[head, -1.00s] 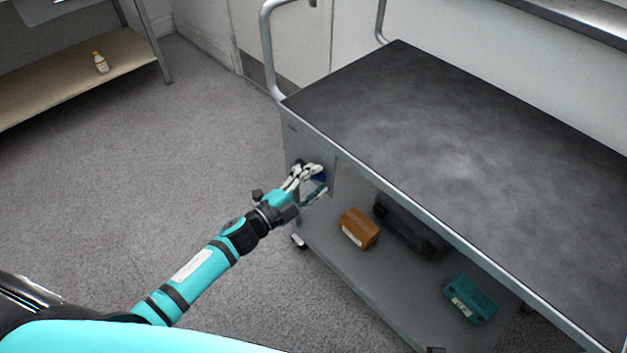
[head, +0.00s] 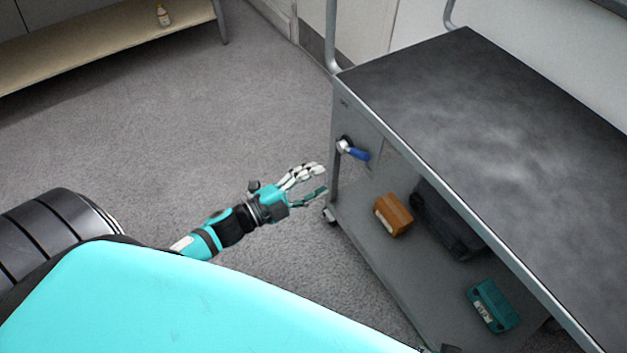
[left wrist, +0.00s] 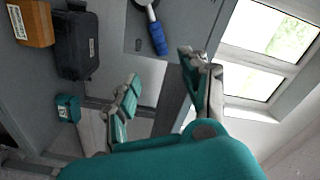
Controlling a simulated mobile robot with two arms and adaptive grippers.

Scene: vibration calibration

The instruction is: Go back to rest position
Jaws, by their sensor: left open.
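My left gripper (head: 318,183) is open and empty in the head view, to the left of the cart and apart from it. The knob with a blue handle (head: 355,152) is on the cart's end panel, up and to the right of my gripper. In the left wrist view the blue handle (left wrist: 157,40) shows at the top, beyond my spread fingers (left wrist: 160,85), with nothing between them.
The cart's dark top (head: 480,110) is bare. Its lower shelf (head: 385,265) holds an orange-brown box (head: 393,215), a black case (head: 447,220) and a teal box (head: 492,306). A low shelf (head: 90,52) with a small bottle (head: 163,15) stands at the upper left. The floor between is clear.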

